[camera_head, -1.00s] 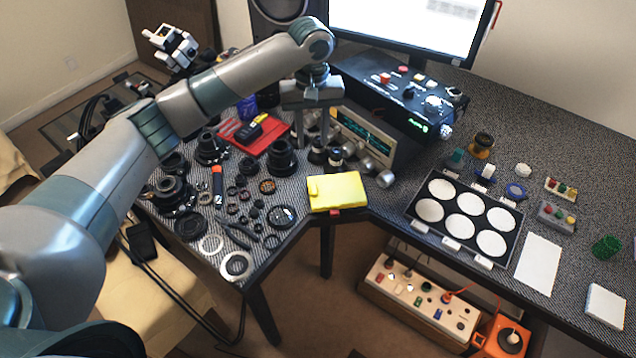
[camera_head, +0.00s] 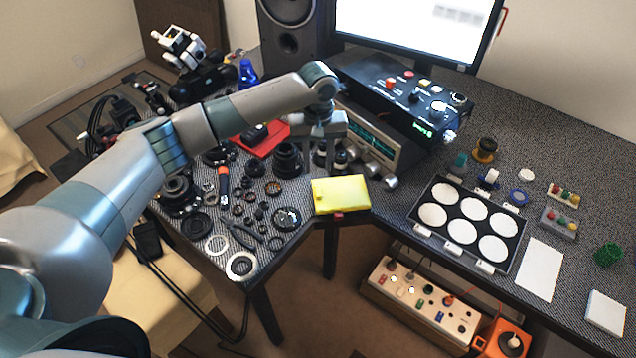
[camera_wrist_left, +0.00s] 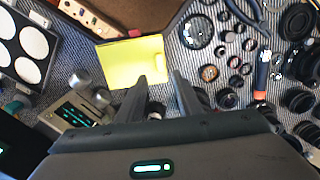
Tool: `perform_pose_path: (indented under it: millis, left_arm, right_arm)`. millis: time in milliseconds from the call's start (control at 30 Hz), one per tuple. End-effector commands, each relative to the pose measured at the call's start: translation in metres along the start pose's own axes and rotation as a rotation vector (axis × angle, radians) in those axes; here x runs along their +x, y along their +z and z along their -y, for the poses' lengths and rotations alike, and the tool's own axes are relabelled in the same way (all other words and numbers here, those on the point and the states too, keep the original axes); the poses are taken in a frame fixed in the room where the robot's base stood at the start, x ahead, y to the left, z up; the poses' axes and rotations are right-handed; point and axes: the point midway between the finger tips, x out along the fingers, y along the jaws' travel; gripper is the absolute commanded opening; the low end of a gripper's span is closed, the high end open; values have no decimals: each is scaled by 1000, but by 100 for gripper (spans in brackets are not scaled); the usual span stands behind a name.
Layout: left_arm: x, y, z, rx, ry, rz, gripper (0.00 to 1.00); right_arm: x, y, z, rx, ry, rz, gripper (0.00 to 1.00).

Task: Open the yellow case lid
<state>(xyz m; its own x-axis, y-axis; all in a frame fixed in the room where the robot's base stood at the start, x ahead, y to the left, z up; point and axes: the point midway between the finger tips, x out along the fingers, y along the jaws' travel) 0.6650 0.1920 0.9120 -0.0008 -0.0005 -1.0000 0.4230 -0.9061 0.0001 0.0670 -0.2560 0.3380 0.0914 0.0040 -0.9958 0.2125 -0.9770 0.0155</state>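The yellow case (camera_head: 340,194) lies flat at the front edge of the desk, near the inner corner, and its lid looks closed. A small red part (camera_head: 338,216) sticks out at its front edge. In the left wrist view the yellow case (camera_wrist_left: 128,62) lies just beyond the fingertips. My left gripper (camera_head: 318,165) is above the desk behind the case, pointing down. In the left wrist view its two fingers (camera_wrist_left: 160,80) are apart with nothing between them, one fingertip overlapping the case's edge in the picture. My right gripper is not in view.
Lens parts and rings (camera_head: 240,262) crowd the desk left of the case. A display instrument (camera_head: 372,140) stands close behind the gripper. A black tray with white discs (camera_head: 455,258) lies to the right. A power strip (camera_head: 425,305) sits below the desk.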

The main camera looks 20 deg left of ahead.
Motion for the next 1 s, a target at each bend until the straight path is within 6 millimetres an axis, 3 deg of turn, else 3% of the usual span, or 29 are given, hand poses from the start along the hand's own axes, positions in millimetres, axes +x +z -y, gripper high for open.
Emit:
perform_pose_path:
  millis: [500,700,1000]
  left_arm:
    - [84,0,0,-1,-1,1,33]
    - [96,0,0,-1,-1,-1,33]
    - [98,0,0,0,0,-1,33]
  right_arm:
    - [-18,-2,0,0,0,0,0]
    - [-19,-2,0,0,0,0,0]
    - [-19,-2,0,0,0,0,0]
